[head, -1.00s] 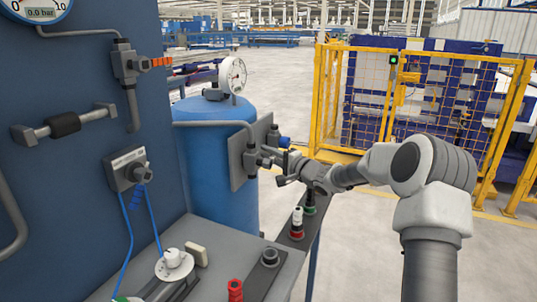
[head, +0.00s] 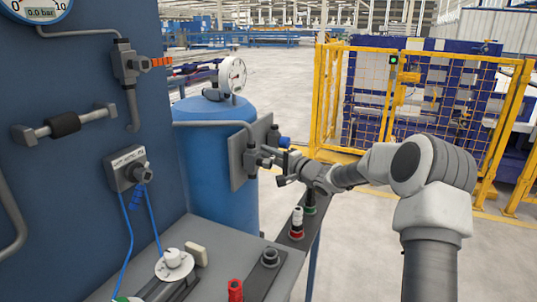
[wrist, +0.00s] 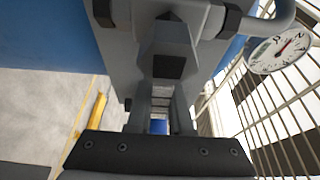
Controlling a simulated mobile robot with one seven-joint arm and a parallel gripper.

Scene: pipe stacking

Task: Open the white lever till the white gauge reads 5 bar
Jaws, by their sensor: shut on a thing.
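The white gauge (head: 232,75) is a round white dial on top of the blue tank. It also shows at the upper right of the wrist view (wrist: 280,47), with a red needle; its exact reading is too small to tell. My gripper (head: 273,166) is at the grey valve (head: 251,158) on the panel beside the tank. In the wrist view my gripper (wrist: 160,108) is shut on a pale bar between its fingers, which seems to be the white lever (wrist: 161,94). Most of the lever is hidden by the fingers and the valve body.
A blue handle (head: 284,142) sits close behind my gripper. A second gauge (head: 41,10), reading 0.0 bar, is on the blue cabinet at the upper left. A console with buttons (head: 270,257) stands below.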

